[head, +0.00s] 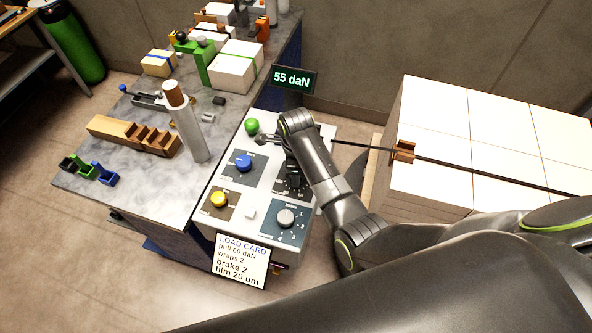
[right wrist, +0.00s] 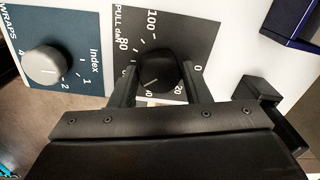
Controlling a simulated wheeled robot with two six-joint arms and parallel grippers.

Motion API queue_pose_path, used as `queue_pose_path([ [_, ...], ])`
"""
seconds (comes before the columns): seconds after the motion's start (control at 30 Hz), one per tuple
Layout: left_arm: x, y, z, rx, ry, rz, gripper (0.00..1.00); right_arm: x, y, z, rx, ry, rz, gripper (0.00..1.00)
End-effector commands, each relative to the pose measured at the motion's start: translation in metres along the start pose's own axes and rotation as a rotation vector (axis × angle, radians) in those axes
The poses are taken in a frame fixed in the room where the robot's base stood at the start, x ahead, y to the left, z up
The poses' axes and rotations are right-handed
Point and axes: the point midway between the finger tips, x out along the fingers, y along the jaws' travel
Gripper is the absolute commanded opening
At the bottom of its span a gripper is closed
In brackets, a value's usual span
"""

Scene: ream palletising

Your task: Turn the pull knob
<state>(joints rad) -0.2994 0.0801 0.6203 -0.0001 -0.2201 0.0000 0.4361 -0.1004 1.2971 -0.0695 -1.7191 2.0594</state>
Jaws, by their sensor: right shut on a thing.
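The black pull knob (right wrist: 158,70) sits on a dark dial plate marked "PULL daN" in the right wrist view. My right gripper (right wrist: 160,88) is shut on it, one finger on each side. In the head view my right gripper (head: 291,182) reaches down onto the control panel (head: 234,182) and hides most of the knob. The knob's pale pointer line aims to the lower left, exact mark hard to read. The green display (head: 291,79) reads 55 daN. The load card (head: 241,261) says pull 60 daN, wraps 2, brake 2, film 20 um. My left gripper is not in view.
A grey wraps knob (head: 286,217), a blue knob (head: 244,162), a yellow knob (head: 218,200) and a green button (head: 252,125) share the panel. White ream boxes (head: 450,140) with a dark strap stand right. A marble-topped bench (head: 150,185) holds several tools left.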

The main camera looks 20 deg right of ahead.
Motion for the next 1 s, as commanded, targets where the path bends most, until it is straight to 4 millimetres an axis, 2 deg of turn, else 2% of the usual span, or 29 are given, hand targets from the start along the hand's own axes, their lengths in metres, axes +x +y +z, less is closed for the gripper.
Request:
queue_pose_path([
  [0.3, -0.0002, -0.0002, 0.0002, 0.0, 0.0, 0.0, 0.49, -0.0011, -0.0014, -0.0006, 0.123, 0.002, -0.004, 0.2],
  [0.87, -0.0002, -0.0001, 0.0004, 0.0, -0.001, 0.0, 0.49, -0.001, -0.0012, -0.0008, 0.148, 0.002, -0.003, 0.2],
  [0.9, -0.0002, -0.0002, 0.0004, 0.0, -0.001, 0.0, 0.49, -0.001, -0.0012, -0.0008, 0.148, 0.002, -0.003, 0.48],
  [1.0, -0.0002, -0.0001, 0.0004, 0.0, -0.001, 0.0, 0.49, -0.0008, -0.001, -0.0007, 0.147, 0.002, -0.003, 0.61],
])
